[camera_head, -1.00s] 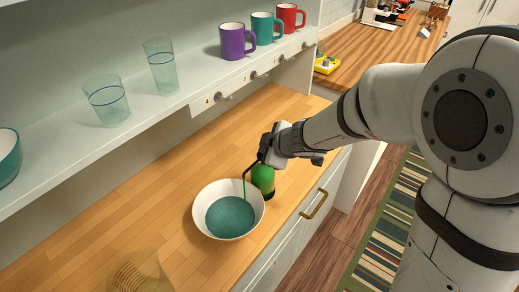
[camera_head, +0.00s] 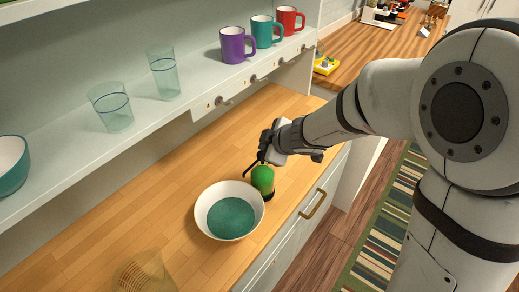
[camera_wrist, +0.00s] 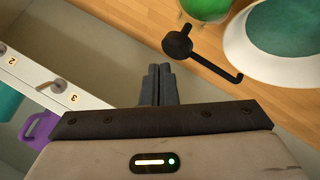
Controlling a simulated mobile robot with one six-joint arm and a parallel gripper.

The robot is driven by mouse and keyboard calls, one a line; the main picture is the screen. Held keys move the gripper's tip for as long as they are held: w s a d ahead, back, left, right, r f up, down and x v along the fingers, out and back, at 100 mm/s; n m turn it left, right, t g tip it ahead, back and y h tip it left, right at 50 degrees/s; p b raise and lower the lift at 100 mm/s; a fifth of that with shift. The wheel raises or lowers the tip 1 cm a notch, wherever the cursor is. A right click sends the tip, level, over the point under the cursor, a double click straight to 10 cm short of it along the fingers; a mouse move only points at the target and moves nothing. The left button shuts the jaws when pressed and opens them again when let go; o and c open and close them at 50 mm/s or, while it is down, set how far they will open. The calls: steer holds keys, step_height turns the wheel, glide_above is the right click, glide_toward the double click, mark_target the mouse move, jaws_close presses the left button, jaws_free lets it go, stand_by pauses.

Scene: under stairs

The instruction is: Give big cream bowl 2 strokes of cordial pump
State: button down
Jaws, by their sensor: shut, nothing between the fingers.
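The big cream bowl (camera_head: 232,189) stands on the wooden counter with teal-green liquid (camera_head: 230,217) in it; it also shows in the wrist view (camera_wrist: 237,45). The cordial pump bottle (camera_head: 263,180), green with a dark base, stands upright just behind the bowl's right side. Its black pump head and spout (camera_wrist: 178,44) reach toward the bowl, with no stream from the spout. My gripper (camera_head: 266,148) is shut and empty, over the pump. In the wrist view its fingertips (camera_wrist: 160,70) appear just beside the pump head; I cannot tell whether they touch it.
A shelf (camera_head: 190,93) runs along the left with mugs, two clear glasses (camera_head: 110,107) and a teal bowl (camera_head: 12,165). Numbered hooks (camera_head: 222,100) line its edge. A ribbed clear vessel (camera_head: 145,272) stands at the counter's near end. The left of the counter is clear.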

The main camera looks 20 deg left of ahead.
step_height(320, 180, up, 5)
steer(key=p, duration=0.5)
steer(key=shift+r+p, duration=0.1)
steer(key=shift+p, duration=0.2)
stand_by(2.3)
